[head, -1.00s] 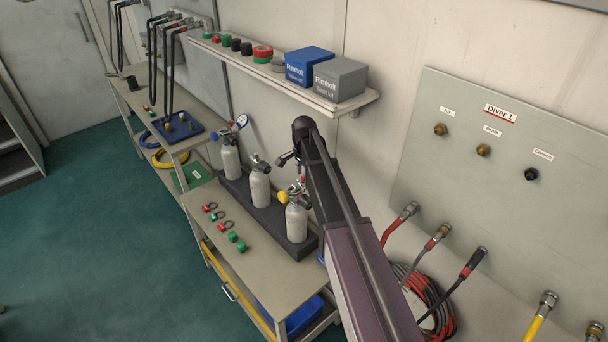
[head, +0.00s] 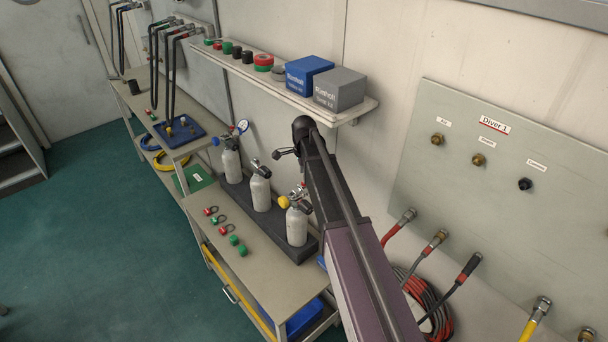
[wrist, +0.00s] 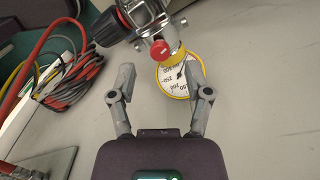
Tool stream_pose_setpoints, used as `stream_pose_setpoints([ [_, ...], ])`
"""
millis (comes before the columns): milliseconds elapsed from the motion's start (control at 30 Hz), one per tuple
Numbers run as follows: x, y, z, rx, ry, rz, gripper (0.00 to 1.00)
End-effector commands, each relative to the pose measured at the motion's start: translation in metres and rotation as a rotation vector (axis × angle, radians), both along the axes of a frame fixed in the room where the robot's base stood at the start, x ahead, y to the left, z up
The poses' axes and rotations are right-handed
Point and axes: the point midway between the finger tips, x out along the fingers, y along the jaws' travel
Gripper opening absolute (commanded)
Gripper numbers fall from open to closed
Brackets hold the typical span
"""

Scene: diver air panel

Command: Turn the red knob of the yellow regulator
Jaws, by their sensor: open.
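The red knob (wrist: 162,50) shows in the wrist view on a metal valve body, just above a round white gauge with a yellow rim (wrist: 181,76). In the head view the yellow regulator (head: 284,202) sits on the nearest grey cylinder (head: 297,226); its red part is small there. My gripper (wrist: 166,82) is open and empty.
Two more cylinders with regulators stand in the dark rack (head: 268,219) on the bench. A wall shelf (head: 300,96) with boxes and caps is above. The Diver 1 panel (head: 471,215) and coiled hoses (head: 432,305) are at right. Small shackles lie on the bench front.

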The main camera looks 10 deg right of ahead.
Motion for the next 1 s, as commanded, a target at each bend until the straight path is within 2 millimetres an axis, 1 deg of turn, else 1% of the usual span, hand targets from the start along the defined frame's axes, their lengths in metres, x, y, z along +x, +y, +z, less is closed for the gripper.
stream_pose_setpoints([
  [33,0.0,0.0,0.009,0.0,0.0,0.0,0.64],
  [300,0.0,0.0,0.03,0.0,0.0,0.001,0.64],
  [700,0.0,0.0,0.052,0.0,0.0,0.001,0.64],
  [800,-0.009,0.0,0.041,0.0,0.0,0.04,0.64],
  [1000,-0.026,0.0,0.029,0.0,0.0,0.134,0.64],
])
